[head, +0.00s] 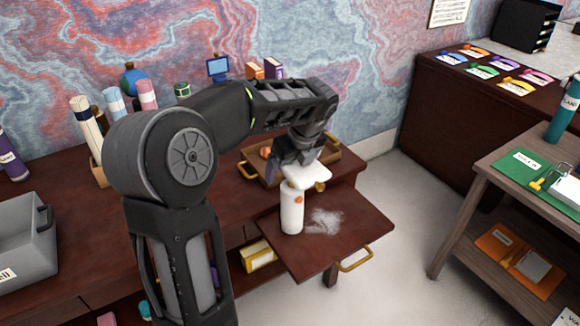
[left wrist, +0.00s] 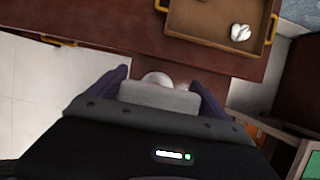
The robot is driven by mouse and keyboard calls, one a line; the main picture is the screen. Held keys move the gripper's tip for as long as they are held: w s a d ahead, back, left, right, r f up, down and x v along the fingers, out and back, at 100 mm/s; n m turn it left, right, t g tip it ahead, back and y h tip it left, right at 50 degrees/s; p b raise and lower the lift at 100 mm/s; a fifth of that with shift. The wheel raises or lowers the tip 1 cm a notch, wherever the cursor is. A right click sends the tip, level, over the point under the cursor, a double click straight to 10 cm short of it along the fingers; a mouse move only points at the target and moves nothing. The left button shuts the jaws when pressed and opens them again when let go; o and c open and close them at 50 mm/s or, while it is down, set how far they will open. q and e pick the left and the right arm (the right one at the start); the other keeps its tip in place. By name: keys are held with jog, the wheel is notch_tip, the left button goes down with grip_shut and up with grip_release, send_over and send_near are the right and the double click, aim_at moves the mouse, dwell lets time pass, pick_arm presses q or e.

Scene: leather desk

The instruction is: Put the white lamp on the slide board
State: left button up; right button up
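The white lamp (head: 292,208) is upright over the slide board (head: 345,240), with its base at or very near the board's left part; I cannot tell whether it touches. My left gripper (head: 300,163) points down onto the lamp's wide white head. In the left wrist view the head (left wrist: 160,98) fills the space between the fingers of my left gripper (left wrist: 160,88), which appear closed against its sides. The slide board is pulled out of the dark red desk and has a brass handle. My right gripper is out of view.
A wooden tray (head: 262,180) with small items stands behind the lamp; it also shows in the left wrist view (left wrist: 222,46). A pale smudge (head: 324,221) marks the board right of the lamp. A grey bin (head: 25,245) is far left and a side table (head: 490,172) right.

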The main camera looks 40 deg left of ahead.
pick_arm(q)
jog(key=shift+o, duration=0.9)
jog(key=shift+r, duration=0.15)
jog(key=shift+r, duration=0.25)
jog(key=v, duration=1.1)
jog(key=shift+s+d+r, duration=0.1)
jog(key=shift+d+r, duration=0.05)
jog(key=shift+r, duration=0.1)
